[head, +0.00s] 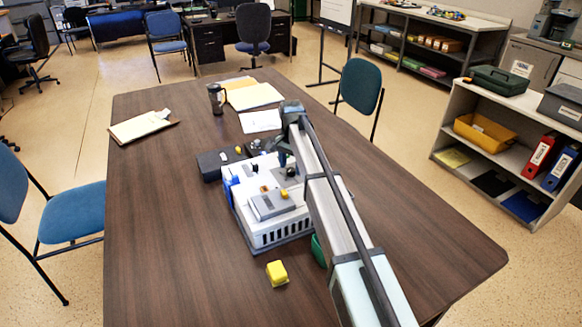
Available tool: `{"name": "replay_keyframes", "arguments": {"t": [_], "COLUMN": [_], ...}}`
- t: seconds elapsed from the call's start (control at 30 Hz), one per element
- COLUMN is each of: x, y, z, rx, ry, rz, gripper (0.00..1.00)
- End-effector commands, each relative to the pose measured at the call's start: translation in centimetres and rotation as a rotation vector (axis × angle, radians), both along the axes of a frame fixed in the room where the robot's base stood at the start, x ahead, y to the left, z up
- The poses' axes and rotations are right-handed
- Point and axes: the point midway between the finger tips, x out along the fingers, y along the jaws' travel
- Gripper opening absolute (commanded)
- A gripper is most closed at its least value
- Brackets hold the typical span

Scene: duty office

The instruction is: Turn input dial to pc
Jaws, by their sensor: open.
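A white device (250,228) with dark slots along its front stands on the table, partly hidden by my arm. A small round dark knob (290,172) shows on its top near my arm, and another dark spot is near its left rear. I cannot tell which is the input dial, nor read any label or setting. My gripper (284,157) is open, pointing down over the rear of the device. The arm hides part of it, and I cannot tell if it touches anything.
A black box (211,165) sits behind the device. A yellow block (277,273) lies in front, and a green object (318,251) is partly behind my arm. The table's left side (165,230) is clear.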

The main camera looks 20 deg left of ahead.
Motion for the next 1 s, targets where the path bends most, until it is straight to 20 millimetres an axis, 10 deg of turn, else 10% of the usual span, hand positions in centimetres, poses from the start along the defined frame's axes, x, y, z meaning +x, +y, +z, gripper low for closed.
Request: {"name": "replay_keyframes", "arguments": {"t": [0.6,1.0], "x": [0.1,0.0], "y": [0.1,0.0], "z": [10.9,12.8], "rx": [0.001,0.001], "ry": [-0.001,-0.001], "rz": [0.0,0.0], "gripper": [0.6,0.6]}}
